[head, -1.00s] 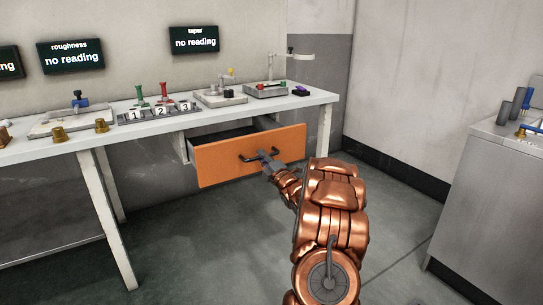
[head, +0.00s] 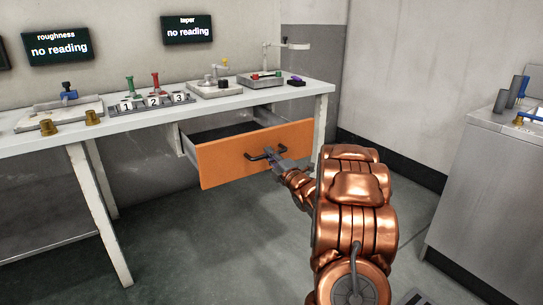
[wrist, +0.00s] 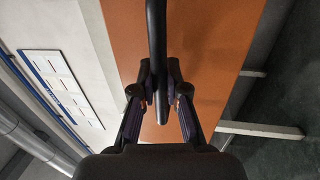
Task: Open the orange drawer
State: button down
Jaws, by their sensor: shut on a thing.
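The orange drawer (head: 225,158) hangs under the white workbench and stands out from it, its dark inside showing behind the front. Its front also fills the middle of the wrist view (wrist: 205,50). A black bar handle (head: 254,157) is fixed to the drawer front, and in the wrist view the handle (wrist: 155,40) runs down between the fingers. My gripper (head: 272,155) is at the handle, its fingers (wrist: 160,92) closed around the bar. The inside of the drawer is only partly visible.
The white workbench (head: 225,101) carries numbered stands (head: 153,100), brass pieces and small gauges. A grey cabinet (head: 480,200) is at the right. The floor (head: 215,250) in front of the drawer is clear.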

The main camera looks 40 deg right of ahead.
jog(key=c, duration=1.2)
grip_release()
jog(key=v, duration=1.2)
jog(key=shift+r, duration=0.1)
jog(key=s+a+r+m+g+h+p, duration=0.1)
jog(key=a+r+m+g+h+p, duration=0.1)
jog(key=a+r+m+g+p, duration=0.45)
jog(key=s+a+r+m+g+h+p, duration=0.1)
jog(key=r+m+g+h+p, duration=0.2)
jog(key=r+p, duration=0.75)
jog(key=s+a+r+m+g+y+p, duration=0.2)
jog(key=s+a+r+g+p, duration=0.2)
jog(key=s+a, duration=0.5)
jog(key=s+a+r+m+g+y+p, duration=0.2)
jog(key=s+a+r+p, duration=0.4)
jog(key=s+a+p, duration=0.3)
jog(key=s+a+r+m+g+y+p, duration=0.2)
jog(key=s+a+r+g+p, duration=0.3)
jog(key=s+a, duration=0.5)
jog(key=shift+s+a+r+m+g+y+p, duration=0.15)
jog(key=shift+s+m+g+p, duration=0.2)
jog(key=shift+s, duration=0.4)
jog(key=shift+s+d+r+m+g+y+p, duration=0.15)
jog(key=shift+s+p, duration=0.3)
jog(key=shift+s, duration=0.35)
jog(key=shift+s+a+r+m+g+y+p, duration=0.15)
jog(key=shift+s+g+p, duration=0.2)
jog(key=shift+s, duration=0.4)
